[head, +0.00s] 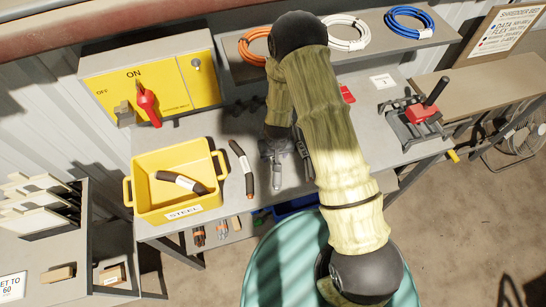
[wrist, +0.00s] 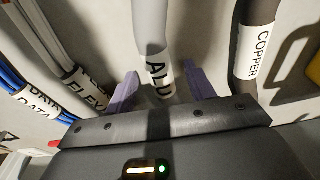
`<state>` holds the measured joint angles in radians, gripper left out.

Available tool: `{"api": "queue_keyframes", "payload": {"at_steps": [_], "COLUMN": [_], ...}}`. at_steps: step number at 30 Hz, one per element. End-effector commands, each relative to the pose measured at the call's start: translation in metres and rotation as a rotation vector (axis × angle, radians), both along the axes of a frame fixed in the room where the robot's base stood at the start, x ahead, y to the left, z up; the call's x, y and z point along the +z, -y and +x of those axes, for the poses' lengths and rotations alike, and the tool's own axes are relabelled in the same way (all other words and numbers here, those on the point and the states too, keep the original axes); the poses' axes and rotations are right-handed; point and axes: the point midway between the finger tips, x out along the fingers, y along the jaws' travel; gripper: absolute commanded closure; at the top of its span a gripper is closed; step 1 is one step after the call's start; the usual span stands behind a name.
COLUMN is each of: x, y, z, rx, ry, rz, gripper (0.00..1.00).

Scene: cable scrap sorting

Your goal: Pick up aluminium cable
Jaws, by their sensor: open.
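The aluminium cable (wrist: 152,28) is a pale grey length with a white label reading ALU in the wrist view. It runs between the two purple fingers of my gripper (wrist: 161,80), which are open on either side of it. I see a gap beside each finger, and its lower end is hidden by the gripper body.
A dark cable labelled COPPER (wrist: 257,40) lies right of the gripper in the wrist view. FLEX and DATA cables (wrist: 62,62) lie left. In the head view, a yellow STEEL bin (head: 184,211) holds a dark cable (head: 181,182); a red-and-grey clamp (head: 421,113) stands right.

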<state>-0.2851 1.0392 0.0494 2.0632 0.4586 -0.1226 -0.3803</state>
Motion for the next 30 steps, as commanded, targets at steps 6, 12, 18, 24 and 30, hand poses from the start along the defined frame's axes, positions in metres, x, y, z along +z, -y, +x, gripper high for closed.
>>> {"api": "queue_keyframes", "payload": {"at_steps": [6, 12, 18, 24, 30], "x": [0.0002, 0.0003, 0.0003, 0.0006, 0.0045], "y": [0.0000, 0.0000, 0.0000, 0.0001, -0.0002], "z": [0.0000, 0.0000, 0.0000, 0.0002, 0.0007], "rx": [0.000, 0.000, 0.000, 0.000, 0.001], "ry": [0.000, 0.000, 0.000, 0.001, 0.002], "rz": [0.000, 0.000, 0.000, 0.000, 0.000], "gripper": [0.46, 0.52, 0.91, 1.00, 1.00]}}
